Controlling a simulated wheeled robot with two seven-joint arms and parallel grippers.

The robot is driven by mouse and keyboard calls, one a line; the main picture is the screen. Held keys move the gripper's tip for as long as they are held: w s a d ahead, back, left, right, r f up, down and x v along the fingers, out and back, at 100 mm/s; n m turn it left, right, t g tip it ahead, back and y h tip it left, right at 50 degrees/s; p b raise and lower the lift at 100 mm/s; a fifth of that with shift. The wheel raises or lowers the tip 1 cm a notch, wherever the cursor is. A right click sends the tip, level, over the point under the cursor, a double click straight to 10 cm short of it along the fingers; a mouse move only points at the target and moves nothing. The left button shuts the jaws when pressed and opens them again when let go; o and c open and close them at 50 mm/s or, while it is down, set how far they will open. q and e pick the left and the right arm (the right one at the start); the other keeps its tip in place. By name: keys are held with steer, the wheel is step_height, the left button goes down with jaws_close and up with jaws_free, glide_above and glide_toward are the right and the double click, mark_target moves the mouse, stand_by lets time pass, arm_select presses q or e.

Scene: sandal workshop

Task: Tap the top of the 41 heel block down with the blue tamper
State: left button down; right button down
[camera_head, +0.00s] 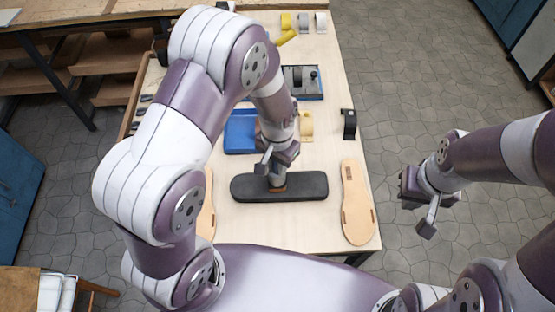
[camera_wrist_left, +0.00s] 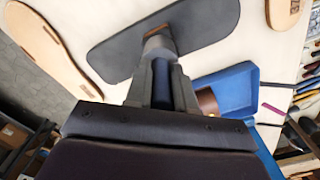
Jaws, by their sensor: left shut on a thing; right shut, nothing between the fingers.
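My left gripper (camera_head: 277,162) is shut on the blue tamper, whose blue handle (camera_wrist_left: 161,82) stands between the fingers in the left wrist view. The tamper's grey head (camera_wrist_left: 158,46) points down at the dark slab (camera_head: 308,187). A small brown block (camera_wrist_left: 160,33), apparently the heel block, shows at the edge of the head on the slab (camera_wrist_left: 205,22). The head hides most of it, and no number is readable. The head is over or against the block; I cannot tell whether they touch. My right gripper (camera_head: 413,203) is shut and empty, off to the right over the floor.
A tan sole (camera_head: 357,205) lies right of the slab, and another (camera_head: 207,210) lies left, partly behind my arm. A blue tray (camera_head: 240,133) is behind the slab. A black stand (camera_head: 349,123), yellow pieces and a grey-and-blue device (camera_head: 302,82) are farther back.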

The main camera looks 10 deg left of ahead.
arm_select(q)
step_height(320, 180, up, 4)
steer(key=p, duration=0.3)
steer(key=shift+w, duration=0.1)
step_height(320, 180, up, 4)
steer(key=p, duration=0.3)
steer(key=shift+f, duration=0.1)
steer(key=shift+r, duration=0.2)
steer(key=shift+f, duration=0.15)
